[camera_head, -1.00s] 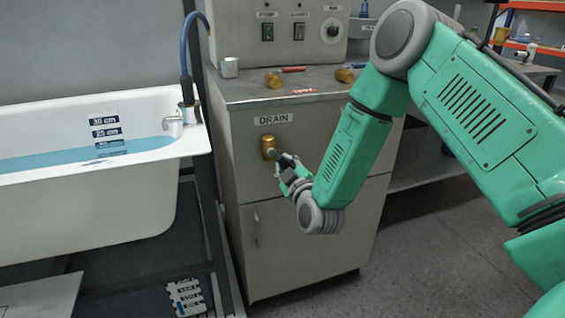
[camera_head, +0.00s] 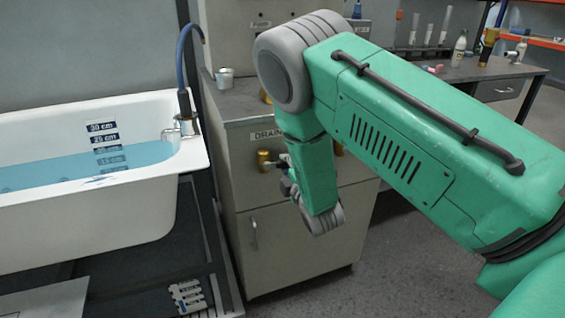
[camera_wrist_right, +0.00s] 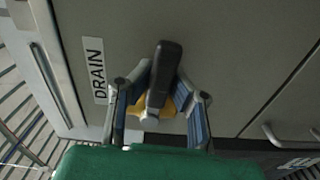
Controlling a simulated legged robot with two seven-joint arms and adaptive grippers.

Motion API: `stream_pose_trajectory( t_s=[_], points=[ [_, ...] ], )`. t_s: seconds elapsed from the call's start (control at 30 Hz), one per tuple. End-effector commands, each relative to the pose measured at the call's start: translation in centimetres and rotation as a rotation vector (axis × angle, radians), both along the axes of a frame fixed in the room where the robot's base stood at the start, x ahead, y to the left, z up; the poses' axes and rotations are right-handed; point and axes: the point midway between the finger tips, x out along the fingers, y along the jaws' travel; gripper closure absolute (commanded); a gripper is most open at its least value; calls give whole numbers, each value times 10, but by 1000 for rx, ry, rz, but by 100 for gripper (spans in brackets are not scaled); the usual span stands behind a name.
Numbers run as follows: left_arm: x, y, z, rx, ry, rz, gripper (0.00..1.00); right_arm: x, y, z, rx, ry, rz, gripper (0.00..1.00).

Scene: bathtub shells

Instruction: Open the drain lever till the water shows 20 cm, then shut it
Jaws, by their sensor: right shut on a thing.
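The drain lever has a brass hub (camera_head: 263,160) under the DRAIN label on the cabinet. Its dark handle (camera_wrist_right: 165,70) points out to the right of the hub, roughly sideways. My right gripper (camera_head: 287,168) is shut on the handle. In the wrist view its fingers (camera_wrist_right: 160,95) lie on either side of the lever. The white tub (camera_head: 90,232) stands at the left with blue water (camera_head: 60,172) in it. On its depth scale (camera_head: 104,139), 30 cm and 25 cm are above the water. The waterline is around the mark below 25 cm; the exact reading is unclear. My left gripper is not in view.
The cabinet (camera_head: 290,250) stands right of the tub, with a metal cup (camera_head: 224,77) on top. My right arm covers much of its upper front. A table (camera_head: 470,70) with bottles stands behind at right. The floor at right is clear.

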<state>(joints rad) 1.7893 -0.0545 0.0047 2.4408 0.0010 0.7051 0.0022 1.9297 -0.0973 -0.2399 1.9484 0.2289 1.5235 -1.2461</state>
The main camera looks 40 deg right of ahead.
Motion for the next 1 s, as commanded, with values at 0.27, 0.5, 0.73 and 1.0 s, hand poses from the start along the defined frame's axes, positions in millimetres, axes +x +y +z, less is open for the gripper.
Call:
stream_pose_trajectory(
  t_s=[0.27,0.5,0.73,1.0],
  points=[
    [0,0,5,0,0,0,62,-5,-8,-1,-75,34,-18,100],
    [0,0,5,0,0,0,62,-6,-9,-1,-86,37,-20,100],
    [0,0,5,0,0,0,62,-6,-10,0,-85,36,-21,84],
    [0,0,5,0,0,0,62,-3,-4,3,-84,28,-13,62]
  ],
)
